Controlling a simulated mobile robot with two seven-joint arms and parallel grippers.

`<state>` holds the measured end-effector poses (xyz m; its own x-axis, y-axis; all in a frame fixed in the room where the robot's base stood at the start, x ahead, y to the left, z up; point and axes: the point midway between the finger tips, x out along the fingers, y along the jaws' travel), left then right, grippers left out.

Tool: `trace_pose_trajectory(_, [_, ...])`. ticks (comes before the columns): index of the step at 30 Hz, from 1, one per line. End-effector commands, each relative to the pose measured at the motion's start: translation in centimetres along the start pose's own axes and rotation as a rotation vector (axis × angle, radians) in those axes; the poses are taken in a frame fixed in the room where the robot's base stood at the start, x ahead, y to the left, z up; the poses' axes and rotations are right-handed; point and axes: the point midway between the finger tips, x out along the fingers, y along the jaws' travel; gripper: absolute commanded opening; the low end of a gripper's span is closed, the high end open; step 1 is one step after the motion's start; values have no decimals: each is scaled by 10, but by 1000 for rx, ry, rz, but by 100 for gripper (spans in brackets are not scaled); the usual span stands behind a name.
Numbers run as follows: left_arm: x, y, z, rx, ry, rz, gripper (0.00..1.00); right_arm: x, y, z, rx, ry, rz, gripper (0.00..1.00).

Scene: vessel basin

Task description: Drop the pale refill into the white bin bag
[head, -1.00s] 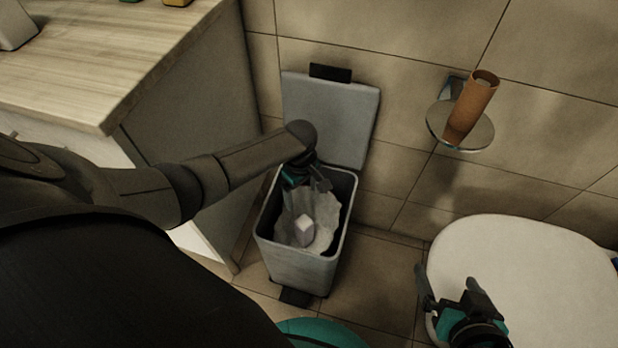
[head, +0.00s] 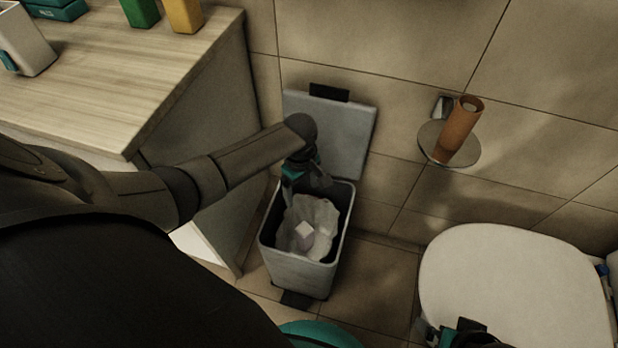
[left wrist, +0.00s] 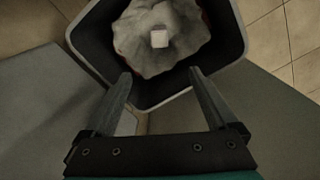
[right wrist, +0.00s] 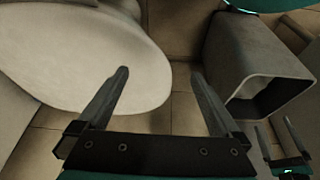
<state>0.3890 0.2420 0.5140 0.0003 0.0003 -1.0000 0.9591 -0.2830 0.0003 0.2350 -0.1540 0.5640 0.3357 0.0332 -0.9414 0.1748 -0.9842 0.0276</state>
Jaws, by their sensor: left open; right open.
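The pale refill (head: 304,233) is a small whitish block lying in the white bin bag (head: 322,213), inside the open grey bin (head: 296,268). In the left wrist view the refill (left wrist: 159,39) rests on the crumpled bag (left wrist: 133,50). My left gripper (head: 305,187) is open and empty over the bin's back edge, apart from the refill. Its spread fingers (left wrist: 158,72) show in the left wrist view. My right gripper (right wrist: 160,73) is open and empty by the toilet lid; the head view cuts it off at the bottom edge.
The bin's lid (head: 352,125) stands raised against the tiled wall. A wooden counter (head: 110,85) is at the left, with green and yellow containers on it. A white toilet lid (head: 510,285) is at the right, below a holder with a brown tube (head: 461,128).

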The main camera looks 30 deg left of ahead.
Motion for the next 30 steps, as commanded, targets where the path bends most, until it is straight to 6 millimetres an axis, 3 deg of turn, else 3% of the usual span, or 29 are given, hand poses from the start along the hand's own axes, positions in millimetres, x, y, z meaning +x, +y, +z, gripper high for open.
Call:
trace_pose_trajectory(15, [-42, 0, 0, 0, 1, 0, 92, 46, -2, 37, -4, -86, -6, 100])
trace_pose_trajectory(30, [-50, 0, 0, 0, 1, 0, 92, 57, -3, 48, -5, -104, -7, 100])
